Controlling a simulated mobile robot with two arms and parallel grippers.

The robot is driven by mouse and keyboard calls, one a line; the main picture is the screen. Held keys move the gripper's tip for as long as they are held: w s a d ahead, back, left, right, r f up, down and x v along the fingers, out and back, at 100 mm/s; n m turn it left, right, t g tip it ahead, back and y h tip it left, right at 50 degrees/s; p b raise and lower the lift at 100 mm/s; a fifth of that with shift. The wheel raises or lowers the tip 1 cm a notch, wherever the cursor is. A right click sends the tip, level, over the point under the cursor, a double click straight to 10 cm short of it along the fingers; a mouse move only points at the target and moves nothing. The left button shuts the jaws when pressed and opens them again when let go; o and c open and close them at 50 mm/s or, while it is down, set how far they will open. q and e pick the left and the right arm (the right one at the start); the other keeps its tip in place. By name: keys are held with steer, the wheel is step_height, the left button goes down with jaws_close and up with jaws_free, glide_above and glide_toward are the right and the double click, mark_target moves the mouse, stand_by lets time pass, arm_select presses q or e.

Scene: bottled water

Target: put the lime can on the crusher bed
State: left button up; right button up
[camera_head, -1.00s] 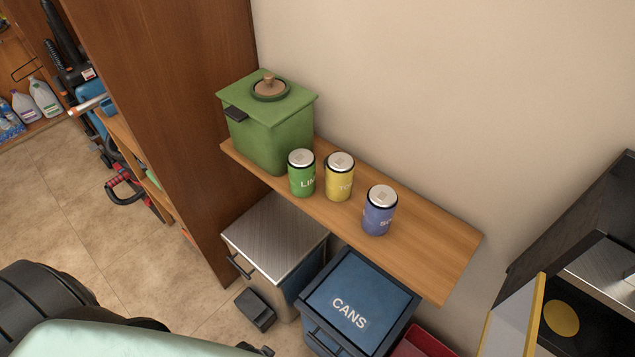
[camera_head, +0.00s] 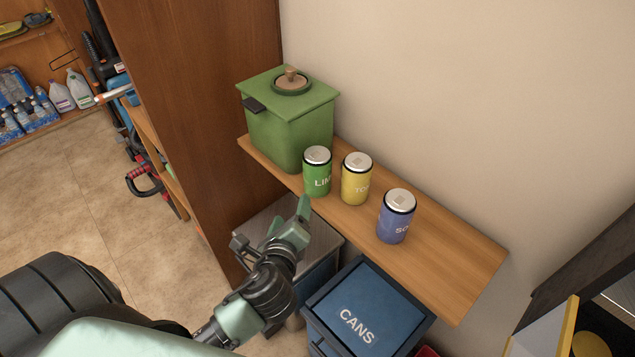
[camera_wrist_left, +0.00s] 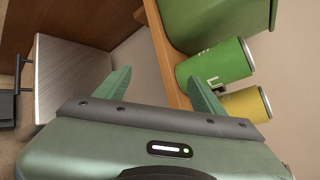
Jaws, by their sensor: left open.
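The lime can (camera_head: 317,174), green with a silver lid, stands upright on the wooden shelf (camera_head: 455,290), in front of the green lidded box. In the left wrist view the lime can (camera_wrist_left: 213,64) lies to the right of the fingers. My left gripper (camera_head: 272,224) is open and empty, below and in front of the can, apart from it; its two fingers (camera_wrist_left: 160,88) show in the wrist view. At the lower right, a dark unit with a yellow disc (camera_head: 590,344) is partly cut off; I cannot tell whether it holds the crusher bed. My right gripper is not in view.
A yellow can (camera_head: 357,182) and a blue can (camera_head: 396,218) stand right of the lime can. The green box (camera_head: 290,130) is behind it. Below the shelf are a metal-topped bin (camera_head: 262,226) and a blue CANS bin (camera_head: 350,300). The shelf's right end is clear.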

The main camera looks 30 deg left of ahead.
mark_target(314, 172)
arm_select(q)
steer(key=w+d+r+m+t, duration=0.1)
steer(key=r+m, duration=0.1)
steer(key=m, duration=0.1)
steer(key=w+r+m+t, duration=0.1)
steer(key=r+m+t, duration=0.1)
steer(key=m, duration=0.2)
steer(key=w+d+r+m+t, duration=0.1)
steer(key=w+r+m, duration=0.1)
steer(key=r+m, duration=0.1)
steer(key=shift+d+r+m+t+h, duration=0.1)
steer(key=shift+d+m+t+h, duration=0.2)
steer(key=shift+d+h, duration=0.1)
steer(key=shift+w+r, duration=0.15)
steer(key=shift+w, duration=0.05)
steer(key=x, duration=0.5)
steer(key=p+x, duration=0.1)
steer(key=x, duration=0.1)
steer(key=shift+w+a+f, duration=0.1)
steer(key=shift+f, duration=0.3)
jaws_close()
